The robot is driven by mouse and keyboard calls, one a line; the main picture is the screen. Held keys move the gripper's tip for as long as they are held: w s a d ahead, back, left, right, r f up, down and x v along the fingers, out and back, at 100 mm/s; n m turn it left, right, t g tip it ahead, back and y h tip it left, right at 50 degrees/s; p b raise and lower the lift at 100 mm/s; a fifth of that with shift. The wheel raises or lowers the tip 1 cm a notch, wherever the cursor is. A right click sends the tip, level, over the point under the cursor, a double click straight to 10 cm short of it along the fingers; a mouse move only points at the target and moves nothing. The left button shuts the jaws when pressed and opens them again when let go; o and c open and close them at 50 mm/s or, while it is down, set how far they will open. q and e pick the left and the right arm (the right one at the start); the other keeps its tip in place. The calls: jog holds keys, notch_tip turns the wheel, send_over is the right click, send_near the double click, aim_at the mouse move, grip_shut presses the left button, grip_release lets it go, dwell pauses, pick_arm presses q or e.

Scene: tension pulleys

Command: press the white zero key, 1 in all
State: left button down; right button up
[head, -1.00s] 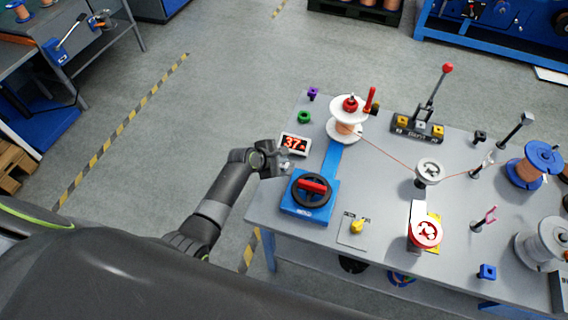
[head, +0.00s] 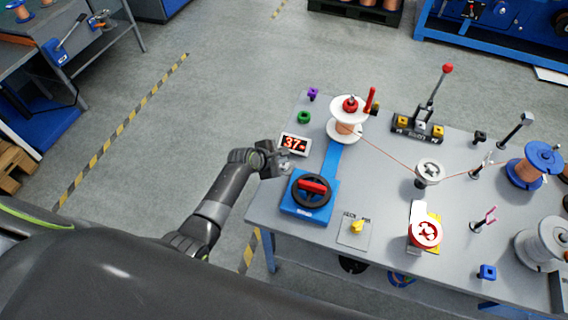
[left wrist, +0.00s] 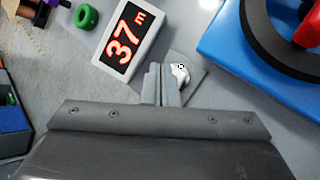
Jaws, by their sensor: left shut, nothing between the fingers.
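The white zero key (left wrist: 181,74) is a small rounded white piece on a grey plate, with a dark round mark on it, in the left wrist view. My left gripper (left wrist: 160,72) is shut and empty, with its fingertips close beside the key on its left. I cannot tell whether they touch it. In the head view my left gripper (head: 281,165) is over the table's left edge, just below the display, and largely covers the key. The display (head: 295,143) reads 37 m in red; it also shows in the left wrist view (left wrist: 129,42). My right gripper is in neither view.
A blue base with a black handwheel (head: 311,190) and red handle stands right of my gripper. A green ring (head: 304,117) and a white spool (head: 347,128) stand behind the display. A wire runs from the spool to a grey pulley (head: 428,171). A yellow knob (head: 357,227) is nearer the front.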

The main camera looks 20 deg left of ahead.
pick_arm(q)
jog(key=shift+f, duration=0.15)
dwell(0.4)
jog(key=shift+f, duration=0.25)
jog(key=shift+f+b, duration=0.35)
jog(key=shift+f, duration=0.1)
dwell(0.7)
jog(key=shift+r, duration=0.1)
jog(key=shift+r+p, duration=0.75)
jog(key=shift+p, duration=0.3)
notch_tip(320, 180, up, 5)
jog(key=p, duration=0.5)
jog(key=shift+p, duration=0.35)
dwell(0.3)
